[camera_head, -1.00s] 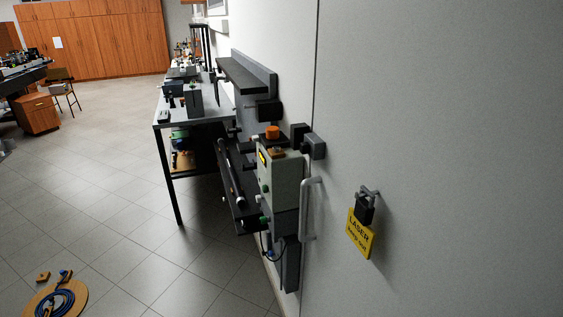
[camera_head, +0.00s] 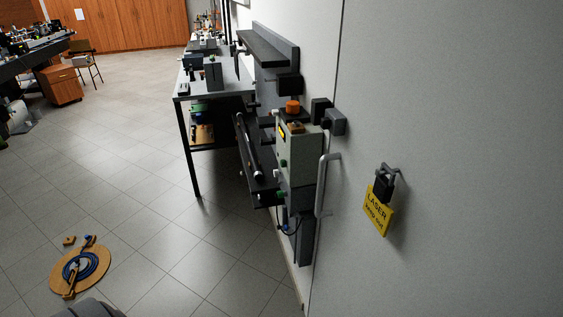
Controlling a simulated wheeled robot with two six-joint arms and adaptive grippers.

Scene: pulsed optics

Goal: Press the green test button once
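A pale grey-green control box (camera_head: 303,155) is mounted along the wall in the middle of the view, seen at a steep angle. It has a small yellow display (camera_head: 282,131) and an orange knob (camera_head: 292,106) above it. A small green button-like spot (camera_head: 283,163) shows on its front face. Another green part (camera_head: 280,195) sits lower, by the dark shelf. I cannot tell from here which green part is the test button. Neither of my grippers is in view.
A grey handle (camera_head: 322,185) juts from the wall, right of the box. A padlock (camera_head: 384,184) with a yellow laser sign (camera_head: 378,210) hangs farther right. A workbench (camera_head: 186,99) stands behind. A round wooden board (camera_head: 62,284) with coiled blue cable lies on the floor, lower left.

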